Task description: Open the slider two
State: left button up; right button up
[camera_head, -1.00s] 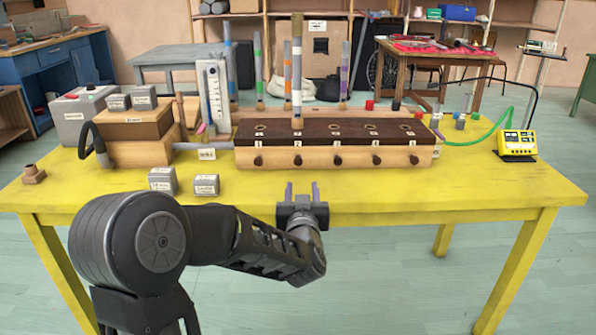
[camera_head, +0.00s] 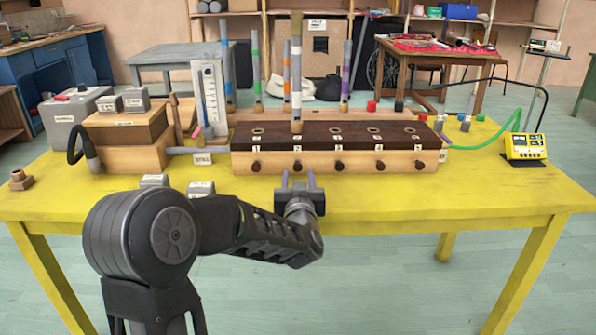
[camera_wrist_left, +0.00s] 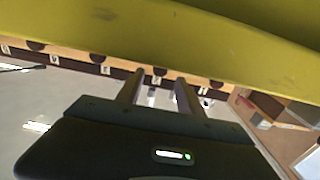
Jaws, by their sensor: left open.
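A long wooden box (camera_head: 334,160) with a dark top stands on the yellow table. Its front has a row of dark knobs with number labels. Slider two's knob (camera_head: 297,166) is second from the left. A tall tube with a white band (camera_head: 296,95) stands upright at that slot. My left gripper (camera_head: 299,180) is open and empty, just in front of knob two and apart from it as far as I can see. In the left wrist view the two fingers (camera_wrist_left: 160,92) point toward the box's front, where knobs and labels show. My right gripper is out of view.
A wooden case (camera_head: 127,138) with a grey hose stands left of the box. Small grey blocks (camera_head: 201,188) are partly hidden behind my left arm. A yellow meter (camera_head: 525,147) with a green cable sits at the right. The table's front right is clear.

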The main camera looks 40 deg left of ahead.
aim_at(298, 168)
pick_arm(q)
jog(key=x, duration=0.4)
jog(key=shift+w+a, duration=0.15)
jog(key=shift+c, duration=0.4)
grip_shut()
dwell(0.9)
